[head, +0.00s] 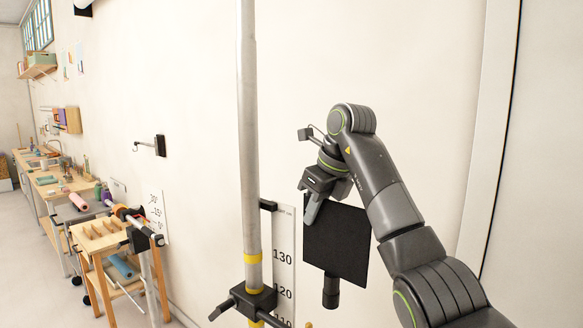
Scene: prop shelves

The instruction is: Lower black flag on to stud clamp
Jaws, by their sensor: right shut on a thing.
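The black flag (345,245) is a flat dark square at right of centre, held upright with a short black cylindrical end (331,291) pointing down. My right gripper (313,212) is shut on its upper left edge. A black clamp (250,301) with lever handles sits on the vertical metal pole, left of and slightly lower than the flag. A small brass-coloured tip (309,325) shows at the bottom edge, below and left of the flag's end; I cannot tell whether it is the clamp's stud. The flag and clamp are apart. My left gripper is out of view.
The tall metal pole (248,130) with yellow bands stands left of the flag. A numbered height scale (284,240) is on the wall behind. A wooden cart (100,235) and a long workbench (50,180) stand at left. The wall is close behind.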

